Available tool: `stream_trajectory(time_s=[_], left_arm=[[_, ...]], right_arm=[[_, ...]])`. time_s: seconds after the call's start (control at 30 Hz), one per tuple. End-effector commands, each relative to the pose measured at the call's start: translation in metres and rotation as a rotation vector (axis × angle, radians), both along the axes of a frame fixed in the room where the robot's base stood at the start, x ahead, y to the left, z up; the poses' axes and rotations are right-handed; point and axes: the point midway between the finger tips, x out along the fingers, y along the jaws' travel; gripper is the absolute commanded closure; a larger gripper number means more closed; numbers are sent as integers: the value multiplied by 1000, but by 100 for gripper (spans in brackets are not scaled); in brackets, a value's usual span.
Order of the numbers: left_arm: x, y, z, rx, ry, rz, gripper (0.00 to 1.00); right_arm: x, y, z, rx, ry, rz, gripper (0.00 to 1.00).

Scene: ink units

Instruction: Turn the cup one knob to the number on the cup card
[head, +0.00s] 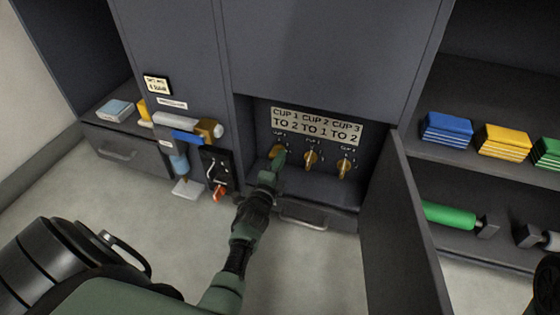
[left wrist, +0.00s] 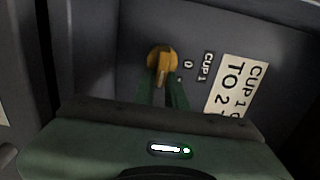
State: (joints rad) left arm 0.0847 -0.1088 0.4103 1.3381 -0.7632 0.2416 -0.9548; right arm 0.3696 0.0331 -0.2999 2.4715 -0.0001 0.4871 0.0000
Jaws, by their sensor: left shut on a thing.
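The cup one knob (head: 276,151) is the leftmost of three brass knobs in an open recess of the dark cabinet. It also shows in the left wrist view (left wrist: 161,57), with a 0 and a "CUP 1" label beside it. My left gripper (head: 279,161) is shut on this knob's handle; its green fingers also show in the left wrist view (left wrist: 163,92). The cup card (head: 317,126) above the knobs reads "CUP 1 TO 2, CUP 2 TO 1, CUP 3 TO 2". The cup two knob (head: 311,157) and cup three knob (head: 345,168) are free.
An open cabinet door (head: 392,235) stands to the right of the recess. A drawer (head: 318,215) is below it. Left of the recess is a panel with a black lever plate (head: 217,168). Shelves at right hold a blue stack (head: 447,129) and a green roller (head: 449,215).

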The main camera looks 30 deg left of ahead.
Motion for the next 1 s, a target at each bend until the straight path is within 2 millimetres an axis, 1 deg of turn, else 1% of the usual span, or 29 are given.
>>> stream_trajectory(time_s=[0.03, 0.5, 0.53, 0.6, 1.0], left_arm=[[-1, 0, -3, 5, 5, 0, 100], [-1, 0, -3, 18, 10, 0, 100], [-1, 0, -3, 18, 10, 0, 82], [-1, 0, -3, 19, 9, 0, 65], [-1, 1, -1, 17, 6, 0, 65]], right_arm=[[0, 0, 0, 1, -2, 0, 66], [-2, 0, 2, 1, -11, 1, 66], [-2, 0, 2, 1, -10, 1, 66], [-1, 0, 2, 1, -9, 1, 66], [1, 0, 1, 0, 1, 1, 66]])
